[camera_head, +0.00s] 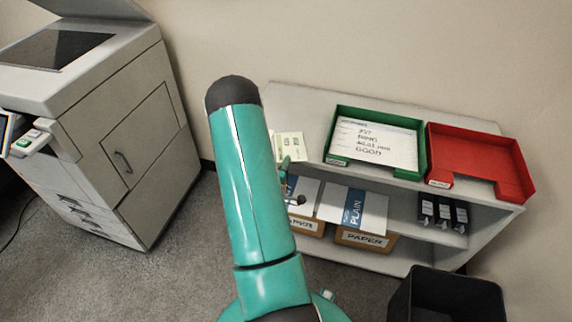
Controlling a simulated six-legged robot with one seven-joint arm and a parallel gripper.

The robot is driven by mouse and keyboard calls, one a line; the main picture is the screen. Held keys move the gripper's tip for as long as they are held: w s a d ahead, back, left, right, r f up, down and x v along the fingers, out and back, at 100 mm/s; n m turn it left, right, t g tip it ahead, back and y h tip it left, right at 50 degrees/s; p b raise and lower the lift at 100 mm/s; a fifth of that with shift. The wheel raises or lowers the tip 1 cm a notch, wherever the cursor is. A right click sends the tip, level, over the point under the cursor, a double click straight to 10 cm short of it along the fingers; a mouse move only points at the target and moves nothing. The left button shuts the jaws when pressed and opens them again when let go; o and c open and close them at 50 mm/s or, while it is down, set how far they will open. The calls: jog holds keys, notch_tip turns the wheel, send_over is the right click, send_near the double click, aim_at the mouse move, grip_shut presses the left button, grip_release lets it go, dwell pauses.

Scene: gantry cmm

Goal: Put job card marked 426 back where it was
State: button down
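A pale card (291,146) with small, unreadable print shows just right of my teal arm, over the shelf top. The arm hides its left part. A small teal and dark part of my arm's end, with my gripper (284,163), shows at the card's lower edge. The fingers are mostly hidden, so I cannot tell whether they grip the card or it lies on the shelf. The number 426 is not readable anywhere. A green tray (333,153) on the shelf top holds a white card (384,143) that seems to read 357 and GOOD. A red tray (470,135) beside it looks empty.
The low grey shelf unit (421,190) holds paper boxes (365,239), paper packs (353,208) and dark binders (443,212) below. A black bin (446,295) stands in front at right. A copier (100,120) stands at left. Carpet (185,265) between is clear.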

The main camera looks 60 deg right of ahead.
jog(key=shift+f, duration=0.15)
jog(key=c, duration=1.7)
grip_release()
jog(key=s+a, duration=0.2)
jog(key=a, duration=0.9)
jog(key=shift+a, duration=0.4)
jog(key=shift+r, duration=0.2)
